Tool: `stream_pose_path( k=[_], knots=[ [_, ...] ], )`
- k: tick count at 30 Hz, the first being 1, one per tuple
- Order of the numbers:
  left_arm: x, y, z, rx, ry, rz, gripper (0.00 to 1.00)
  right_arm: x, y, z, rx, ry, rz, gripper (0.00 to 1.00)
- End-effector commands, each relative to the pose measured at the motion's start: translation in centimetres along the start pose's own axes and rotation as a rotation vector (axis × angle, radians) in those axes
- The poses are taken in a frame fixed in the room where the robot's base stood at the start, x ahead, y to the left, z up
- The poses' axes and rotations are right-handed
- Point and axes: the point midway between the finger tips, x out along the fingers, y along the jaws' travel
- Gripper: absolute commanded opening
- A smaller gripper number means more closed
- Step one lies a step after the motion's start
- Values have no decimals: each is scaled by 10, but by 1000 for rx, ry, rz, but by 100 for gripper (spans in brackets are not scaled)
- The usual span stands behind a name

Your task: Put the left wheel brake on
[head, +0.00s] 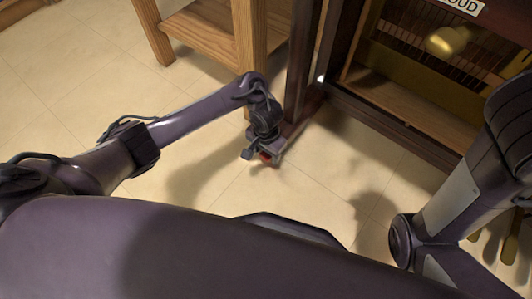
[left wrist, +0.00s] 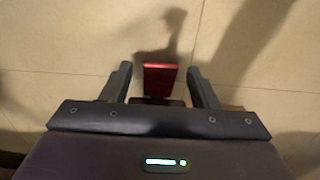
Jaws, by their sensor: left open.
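A red brake pedal (left wrist: 160,80) shows in the left wrist view, low above the tiled floor. In the head view my left gripper (head: 260,153) is low by the post. The wheel itself is hidden or too dark to make out. My right gripper is not in view.
The open piano cabinet (head: 400,115) with strings and a yellow part (head: 448,41) stands at the back right. A wooden bench or stand (head: 205,30) is behind the left arm. Tiled floor (head: 200,185) is clear in front. My right arm is at the right edge.

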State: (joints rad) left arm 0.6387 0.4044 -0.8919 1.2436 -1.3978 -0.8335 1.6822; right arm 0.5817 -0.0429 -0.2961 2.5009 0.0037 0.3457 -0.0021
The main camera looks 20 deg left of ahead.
Motion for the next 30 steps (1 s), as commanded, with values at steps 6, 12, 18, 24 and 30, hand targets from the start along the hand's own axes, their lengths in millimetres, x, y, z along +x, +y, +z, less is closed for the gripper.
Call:
stream_pose_path(
  k=[6, 12, 18, 24, 30],
  knots=[
    [0, 0, 0, 0, 0, 0, 48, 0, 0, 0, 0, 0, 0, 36],
    [0, 0, 0, 0, 0, 0, 22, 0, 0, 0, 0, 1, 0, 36],
    [-1, 0, 0, 0, 2, 0, 10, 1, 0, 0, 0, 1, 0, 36],
    [-1, 0, 3, -1, 36, -1, 10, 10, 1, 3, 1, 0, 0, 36],
    [2, -1, 8, -1, 130, -3, 10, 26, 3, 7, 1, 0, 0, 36]
  ],
)
